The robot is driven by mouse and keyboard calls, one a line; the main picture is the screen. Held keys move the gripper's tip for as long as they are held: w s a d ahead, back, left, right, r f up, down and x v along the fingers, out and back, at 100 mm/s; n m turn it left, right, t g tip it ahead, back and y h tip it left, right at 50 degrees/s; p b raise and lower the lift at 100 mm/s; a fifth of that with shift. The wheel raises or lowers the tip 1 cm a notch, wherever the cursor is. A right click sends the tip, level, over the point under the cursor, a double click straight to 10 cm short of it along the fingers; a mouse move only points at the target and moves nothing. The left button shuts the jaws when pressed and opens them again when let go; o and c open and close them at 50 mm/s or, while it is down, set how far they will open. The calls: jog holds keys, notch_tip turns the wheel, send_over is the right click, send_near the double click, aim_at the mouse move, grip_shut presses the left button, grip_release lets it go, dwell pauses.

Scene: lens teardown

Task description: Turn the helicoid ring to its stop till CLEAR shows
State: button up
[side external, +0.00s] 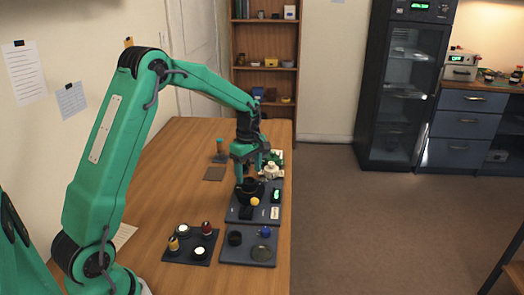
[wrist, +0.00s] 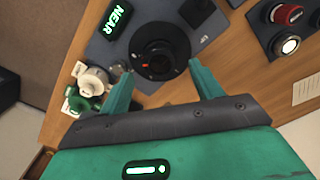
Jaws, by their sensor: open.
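The helicoid ring (wrist: 158,50) is a black round ring on a dark grey plate (wrist: 100,45) in the wrist view. An orange mark shows near its centre. In the side view the ring (side external: 249,190) is a dark round shape just below my gripper. My gripper (wrist: 158,72) is open, its two green fingers spread at the near edge of the ring, one on each side. I cannot tell whether the fingers touch it. In the side view my gripper (side external: 250,176) points down over the plate.
White and green knobbed parts (wrist: 90,88) stand close to the left finger in the wrist view. A plate with red and white round parts (wrist: 285,25) lies at upper right. In the side view, a tray (side external: 248,260) with small parts lies nearer the camera.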

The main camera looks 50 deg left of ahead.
aim_at(249, 184)
jog(key=shift+f, duration=1.45)
jog(key=c, duration=1)
